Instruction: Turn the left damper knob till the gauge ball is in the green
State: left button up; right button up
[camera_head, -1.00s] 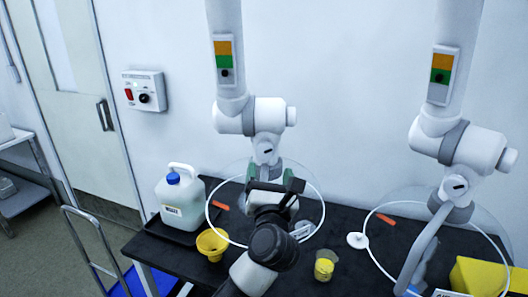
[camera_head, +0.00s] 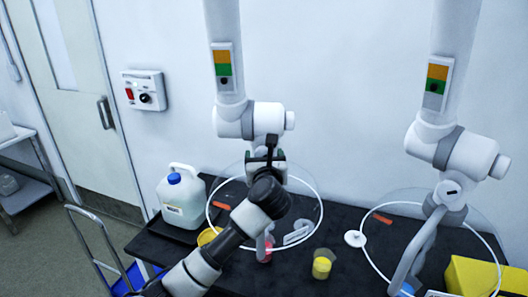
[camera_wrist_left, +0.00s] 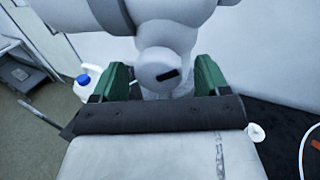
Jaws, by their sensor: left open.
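The left damper knob (camera_wrist_left: 165,72) is a round white disc with a black slot mark in the left wrist view. My left gripper (camera_wrist_left: 160,80) is open, with one green finger on each side of the knob. I cannot tell whether they touch it. In the head view my left gripper (camera_head: 267,155) covers the knob, below the white joint of the left extraction arm. The left gauge (camera_head: 222,67) is on the upper tube, orange above green. Its dark ball (camera_head: 224,81) sits low, at or below the green's lower edge. My right gripper is out of view.
A second extraction arm with a similar gauge (camera_head: 436,79) hangs at right. On the black bench (camera_head: 335,222) are a white jug (camera_head: 183,203), a yellow cup (camera_head: 322,268) and a yellow box (camera_head: 472,276). Clear hoods hang around both arms. A switch box (camera_head: 144,91) is on the wall.

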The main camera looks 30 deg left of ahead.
pick_arm(q)
jog(key=shift+w+a, duration=0.25)
jog(key=shift+w, duration=0.05)
jog(key=shift+c, duration=0.3)
jog(key=c, duration=0.9)
jog(key=shift+o, duration=0.2)
jog(key=shift+f+n+b, duration=0.1)
jog(key=shift+n+b, duration=0.4)
jog(key=shift+n, duration=0.4)
jog(key=n+b, duration=0.1)
jog(key=n, duration=0.1)
jog(key=shift+n+h, duration=0.3)
jog(key=shift+n, duration=0.1)
jog(key=o, duration=0.9)
